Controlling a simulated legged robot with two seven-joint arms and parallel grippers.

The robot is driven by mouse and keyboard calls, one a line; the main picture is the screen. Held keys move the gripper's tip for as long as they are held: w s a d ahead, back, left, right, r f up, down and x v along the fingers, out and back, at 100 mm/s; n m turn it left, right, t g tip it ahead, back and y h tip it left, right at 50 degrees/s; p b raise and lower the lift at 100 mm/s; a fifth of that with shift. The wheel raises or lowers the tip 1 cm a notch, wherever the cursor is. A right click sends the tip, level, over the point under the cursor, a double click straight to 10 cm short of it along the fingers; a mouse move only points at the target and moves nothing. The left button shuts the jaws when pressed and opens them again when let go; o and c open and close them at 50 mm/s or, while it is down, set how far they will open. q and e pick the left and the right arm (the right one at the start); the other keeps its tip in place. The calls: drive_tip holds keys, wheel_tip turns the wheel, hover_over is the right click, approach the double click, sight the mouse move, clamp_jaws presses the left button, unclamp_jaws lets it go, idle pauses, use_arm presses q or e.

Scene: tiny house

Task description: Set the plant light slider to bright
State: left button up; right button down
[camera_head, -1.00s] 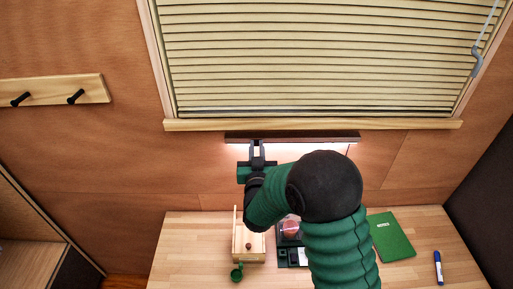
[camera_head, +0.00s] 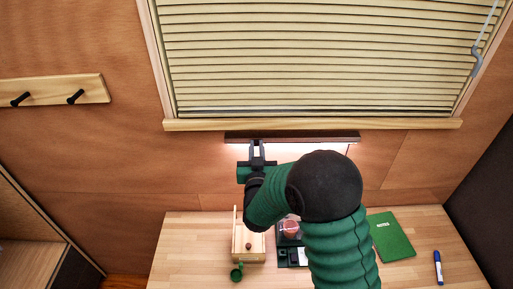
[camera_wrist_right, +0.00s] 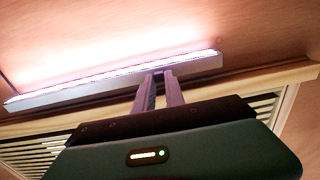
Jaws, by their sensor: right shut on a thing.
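The plant light is a dark bar (camera_head: 310,137) under the window sill, glowing pinkish white onto the wall below it. It also shows in the right wrist view as a long lit strip (camera_wrist_right: 115,80). My right gripper (camera_head: 257,149) is up at the left part of the bar. In the wrist view its two fingers (camera_wrist_right: 160,82) reach the bar's edge, close together on a small part that I take to be the slider knob. The knob is mostly hidden between the fingertips, and its markings do not show. My left gripper is not in view.
Below is a wooden desk (camera_head: 190,250) with a wooden box (camera_head: 240,240), a green cup (camera_head: 237,272), a dark tray partly behind my arm, a green notebook (camera_head: 390,236) and a marker (camera_head: 438,267). A blind-covered window (camera_head: 320,60) is above; a cord hangs from the bar's right part.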

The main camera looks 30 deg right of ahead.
sight(268, 140)
drive_tip(key=d, duration=0.1)
drive_tip(key=s+d+b, duration=0.1)
drive_tip(key=d, duration=0.1)
drive_tip(key=shift+s, duration=0.2)
drive_tip(key=shift+s+d, duration=0.15)
drive_tip(key=shift+d, duration=0.05)
drive_tip(key=c, duration=1.4)
unclamp_jaws()
drive_tip(key=shift+f, duration=0.1)
